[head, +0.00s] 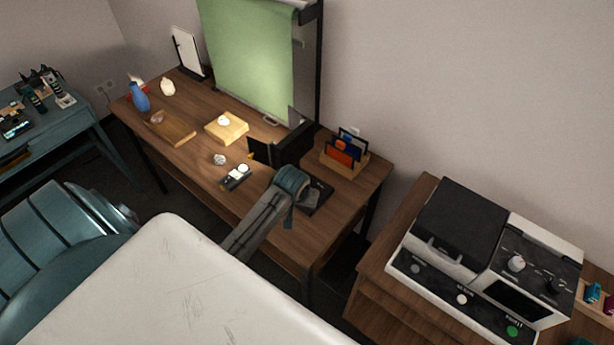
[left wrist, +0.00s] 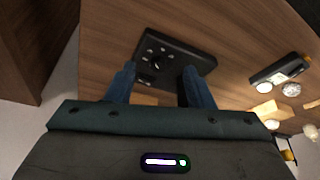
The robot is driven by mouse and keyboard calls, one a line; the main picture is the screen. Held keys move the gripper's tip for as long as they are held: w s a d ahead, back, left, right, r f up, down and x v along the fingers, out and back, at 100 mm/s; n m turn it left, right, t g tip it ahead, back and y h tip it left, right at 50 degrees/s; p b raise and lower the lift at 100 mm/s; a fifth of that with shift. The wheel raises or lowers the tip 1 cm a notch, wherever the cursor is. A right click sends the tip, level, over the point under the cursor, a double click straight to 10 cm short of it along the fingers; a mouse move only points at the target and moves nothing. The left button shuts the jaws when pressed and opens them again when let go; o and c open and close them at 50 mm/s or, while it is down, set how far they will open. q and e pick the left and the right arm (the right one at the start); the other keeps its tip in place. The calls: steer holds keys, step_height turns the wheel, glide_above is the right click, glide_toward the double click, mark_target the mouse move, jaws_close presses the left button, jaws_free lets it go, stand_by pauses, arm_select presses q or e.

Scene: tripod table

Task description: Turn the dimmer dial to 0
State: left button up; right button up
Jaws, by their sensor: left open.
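The dimmer is a flat black box (head: 316,197) on the wooden table, partly hidden behind my left gripper (head: 291,184) in the head view. In the left wrist view the black box (left wrist: 183,55) lies ahead of the fingers, with a small dark round dial (left wrist: 157,62) ringed by pale marks. The marks are too small to read, so I cannot tell the dial's setting. My left gripper (left wrist: 158,85) is open, its two blue fingers apart and nothing between them. The dial appears between and beyond the fingertips. My right gripper is not in view.
A small black device with white knobs (head: 236,176), a wooden block (head: 226,128) and an orange-and-blue card holder (head: 343,155) share the wooden table (head: 205,170). A green backdrop (head: 250,60) stands behind. A large machine (head: 480,262) sits on the right cabinet.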

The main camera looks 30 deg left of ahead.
arm_select(q)
steer(key=shift+n, duration=0.4)
steer(key=w+f, duration=0.2)
steer(key=w+a+f+p, duration=0.1)
steer(key=w+f, duration=0.1)
steer(key=w+a+f+p, duration=0.1)
steer(key=w, duration=0.1)
steer(key=shift+w+a+f, duration=0.1)
steer(key=shift+w+f, duration=0.05)
steer(key=shift+f, duration=0.25)
steer(key=shift+p+x, duration=0.4)
steer(key=shift+x, duration=0.55)
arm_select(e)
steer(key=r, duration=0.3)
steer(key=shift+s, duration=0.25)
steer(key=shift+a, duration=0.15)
arm_select(q)
steer(key=c, duration=1)
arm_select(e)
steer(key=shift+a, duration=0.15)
